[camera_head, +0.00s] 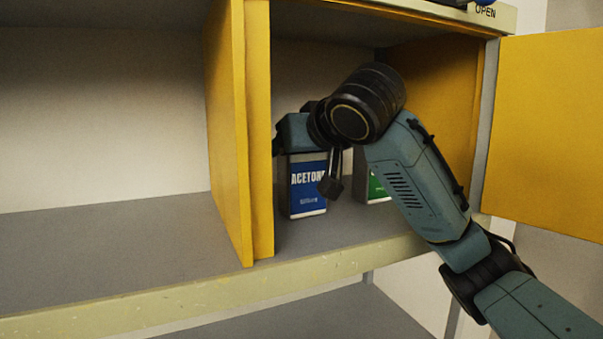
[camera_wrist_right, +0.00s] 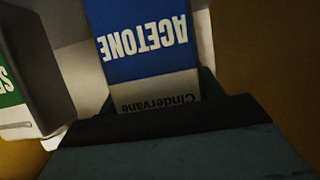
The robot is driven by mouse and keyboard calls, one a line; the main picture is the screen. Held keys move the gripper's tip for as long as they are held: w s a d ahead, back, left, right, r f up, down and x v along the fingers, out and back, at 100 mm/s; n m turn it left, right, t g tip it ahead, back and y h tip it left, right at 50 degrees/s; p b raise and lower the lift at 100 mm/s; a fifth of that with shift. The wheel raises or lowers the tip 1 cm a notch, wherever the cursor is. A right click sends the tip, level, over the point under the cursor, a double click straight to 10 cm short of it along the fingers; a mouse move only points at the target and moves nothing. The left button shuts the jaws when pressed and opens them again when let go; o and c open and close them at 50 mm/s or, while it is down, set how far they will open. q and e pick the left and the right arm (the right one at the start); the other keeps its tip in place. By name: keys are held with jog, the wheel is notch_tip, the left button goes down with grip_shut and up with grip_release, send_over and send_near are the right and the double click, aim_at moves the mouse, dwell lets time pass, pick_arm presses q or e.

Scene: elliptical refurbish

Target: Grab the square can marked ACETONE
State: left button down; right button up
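The square can marked ACETONE (camera_head: 307,185) stands upright on the shelf inside the yellow cabinet, its blue label facing out. In the right wrist view the ACETONE can (camera_wrist_right: 150,45) appears upside down, close in front of the gripper. My right gripper (camera_head: 318,172) reaches in from the right, over the top of the can. One dark finger overlaps the can's right edge; the other finger is mostly hidden. I cannot tell whether the fingers touch the can. My left gripper is not in view.
A second can with a green label (camera_head: 377,187) stands just right of the ACETONE can, partly behind my arm. A yellow partition (camera_head: 236,135) is close on the left. The yellow door (camera_head: 545,130) is open on the right. The left shelf (camera_head: 110,245) is bare.

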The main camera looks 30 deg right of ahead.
jog(key=c, duration=0.5)
jog(key=shift+r, duration=0.1)
jog(key=shift+c, duration=0.2)
